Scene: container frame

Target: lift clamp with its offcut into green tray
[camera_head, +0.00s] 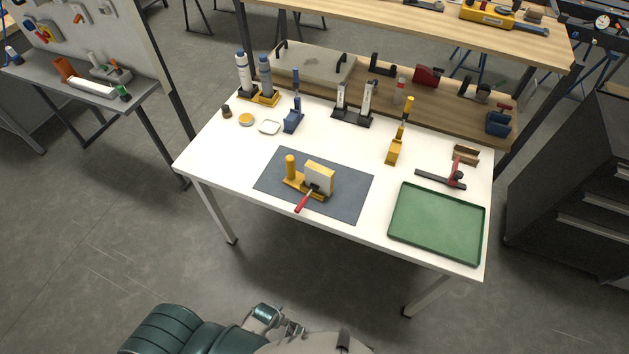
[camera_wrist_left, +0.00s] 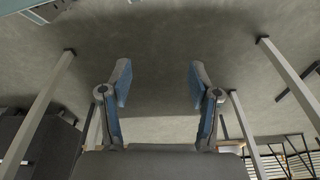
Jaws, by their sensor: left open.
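A dark bar clamp with a red upright part (camera_head: 455,176) lies on the white table, just behind the green tray (camera_head: 392,224). A small brown angled piece (camera_head: 466,154) lies behind the clamp, apart from it; I cannot tell if it is an offcut. On the grey mat (camera_head: 345,206) stands a yellow fixture (camera_head: 291,168) with a cream block (camera_head: 319,177) and a red handle (camera_head: 303,201) at its front. The green tray is empty. My left gripper (camera_wrist_left: 160,82) is open and empty in the left wrist view, away from the tabletop. My right gripper is not in view.
A yellow-based stand (camera_head: 395,152), a blue stand (camera_head: 292,122), a white dish (camera_head: 269,127) and bottles (camera_head: 242,72) stand toward the back. A wooden shelf (camera_head: 440,112) with tools borders the back. Bare tabletop lies around the mat.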

